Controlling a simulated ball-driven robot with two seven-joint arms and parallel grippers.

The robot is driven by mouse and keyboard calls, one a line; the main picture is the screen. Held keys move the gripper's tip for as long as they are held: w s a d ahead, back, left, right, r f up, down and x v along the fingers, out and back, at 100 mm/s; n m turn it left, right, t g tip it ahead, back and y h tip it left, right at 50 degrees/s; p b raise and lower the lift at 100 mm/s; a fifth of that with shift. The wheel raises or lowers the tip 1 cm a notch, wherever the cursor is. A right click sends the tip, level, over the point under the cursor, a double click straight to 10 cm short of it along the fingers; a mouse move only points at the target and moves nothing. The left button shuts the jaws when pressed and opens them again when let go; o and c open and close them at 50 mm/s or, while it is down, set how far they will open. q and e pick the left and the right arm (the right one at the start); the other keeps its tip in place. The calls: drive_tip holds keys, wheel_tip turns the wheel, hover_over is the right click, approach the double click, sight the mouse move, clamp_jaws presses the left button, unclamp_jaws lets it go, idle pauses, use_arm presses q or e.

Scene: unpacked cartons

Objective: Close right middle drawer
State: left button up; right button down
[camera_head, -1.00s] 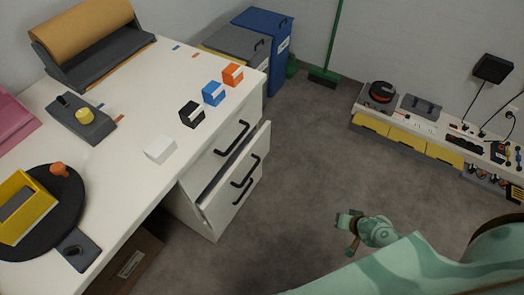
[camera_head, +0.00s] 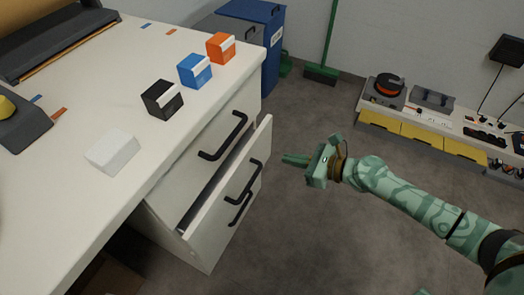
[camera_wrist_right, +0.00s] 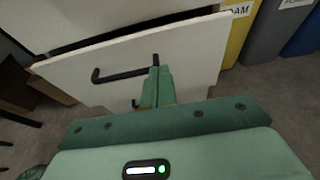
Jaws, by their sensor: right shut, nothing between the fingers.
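The middle drawer (camera_head: 222,199) of the white unit under the desk is partly pulled out, with a dark gap above its front. Its black bar handle (camera_head: 243,181) faces my right gripper. My right gripper (camera_head: 284,158) is shut and empty, with its fingers pointing at the drawer front and a small gap beside the front's edge in the head view. In the right wrist view the fingertips (camera_wrist_right: 156,72) overlap the right end of the handle (camera_wrist_right: 118,76); I cannot tell if they touch. My left gripper is not in view.
The upper drawer (camera_head: 207,153) looks shut. Black, blue, orange and white blocks stand on the desktop (camera_head: 80,190). A blue bin (camera_head: 262,35) stands behind the desk. A low shelf unit (camera_head: 410,125) runs along the wall. The grey floor between is clear.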

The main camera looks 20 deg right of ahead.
sight(250, 144)
drive_tip(key=x, duration=0.8)
drive_tip(key=shift+r, duration=0.35)
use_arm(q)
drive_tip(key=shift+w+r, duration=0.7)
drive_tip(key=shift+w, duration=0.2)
use_arm(e)
drive_tip(key=shift+w+a, duration=0.4)
drive_tip(key=shift+w, duration=0.05)
drive_tip(key=w+a, duration=0.2)
drive_tip(key=w, duration=0.1)
drive_tip(key=shift+w+a, duration=0.3)
drive_tip(key=shift+a, duration=0.1)
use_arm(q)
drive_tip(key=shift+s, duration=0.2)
use_arm(e)
drive_tip(key=shift+r, duration=0.1)
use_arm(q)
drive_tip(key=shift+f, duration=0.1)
use_arm(e)
drive_tip(key=shift+r, duration=0.1)
